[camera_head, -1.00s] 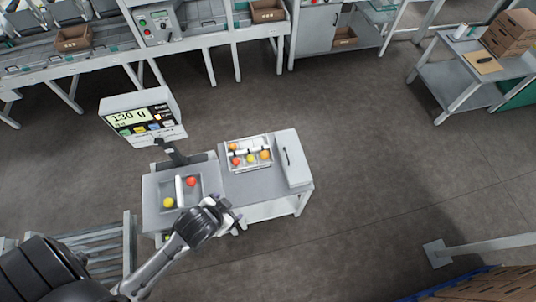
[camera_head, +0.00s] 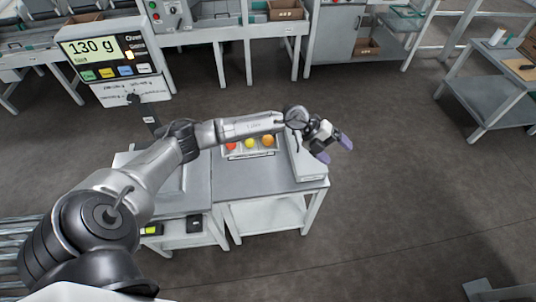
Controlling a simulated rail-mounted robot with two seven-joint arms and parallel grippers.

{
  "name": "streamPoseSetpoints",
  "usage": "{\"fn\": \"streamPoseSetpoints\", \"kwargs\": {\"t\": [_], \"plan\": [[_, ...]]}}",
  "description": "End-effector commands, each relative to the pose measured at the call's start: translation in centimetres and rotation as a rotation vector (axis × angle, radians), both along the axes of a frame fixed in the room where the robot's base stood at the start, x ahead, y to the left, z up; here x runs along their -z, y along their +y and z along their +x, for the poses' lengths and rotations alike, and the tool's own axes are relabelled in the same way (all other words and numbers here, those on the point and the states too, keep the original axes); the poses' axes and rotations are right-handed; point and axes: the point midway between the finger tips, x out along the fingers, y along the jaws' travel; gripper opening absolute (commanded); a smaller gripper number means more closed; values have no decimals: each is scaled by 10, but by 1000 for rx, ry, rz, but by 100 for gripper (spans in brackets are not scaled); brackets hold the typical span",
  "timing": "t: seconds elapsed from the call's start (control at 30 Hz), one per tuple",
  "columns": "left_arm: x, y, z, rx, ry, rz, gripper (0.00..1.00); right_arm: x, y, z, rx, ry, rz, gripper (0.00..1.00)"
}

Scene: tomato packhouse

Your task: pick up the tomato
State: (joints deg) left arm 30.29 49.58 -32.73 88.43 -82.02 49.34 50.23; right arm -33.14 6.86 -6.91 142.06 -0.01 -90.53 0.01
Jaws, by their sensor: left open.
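A red tomato (camera_head: 231,146), a yellow tomato (camera_head: 250,143) and an orange tomato (camera_head: 267,140) lie in a row in a light tray (camera_head: 249,154) on the grey bench. My left arm crosses in front of the tray and hides its far part. My left gripper (camera_head: 334,149) is open and empty, to the right of the tomatoes, over the bench's right end. The weighing area at the bench's left is largely hidden behind my arm, and no tomato shows there. My right gripper is not in view.
A scale display (camera_head: 103,52) reading 130 g stands at the back left. A light box-like block (camera_head: 306,160) is at the bench's right end, close by my gripper. Conveyor benches run along the back. A side table (camera_head: 490,95) is at the right. Open floor lies between.

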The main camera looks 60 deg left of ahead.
Motion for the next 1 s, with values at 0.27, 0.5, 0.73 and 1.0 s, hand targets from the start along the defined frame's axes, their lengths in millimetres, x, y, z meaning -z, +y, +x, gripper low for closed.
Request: {"fn": "streamPoseSetpoints", "kwargs": {"t": [0.27,0.5,0.73,1.0], "plan": [[73,178,-16,-137,406,502,84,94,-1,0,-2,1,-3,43],[72,265,-50,-300,649,682,84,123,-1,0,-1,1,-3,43],[87,288,-63,-353,725,725,84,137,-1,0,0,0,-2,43],[132,287,-63,-351,727,724,84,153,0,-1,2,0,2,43]]}}
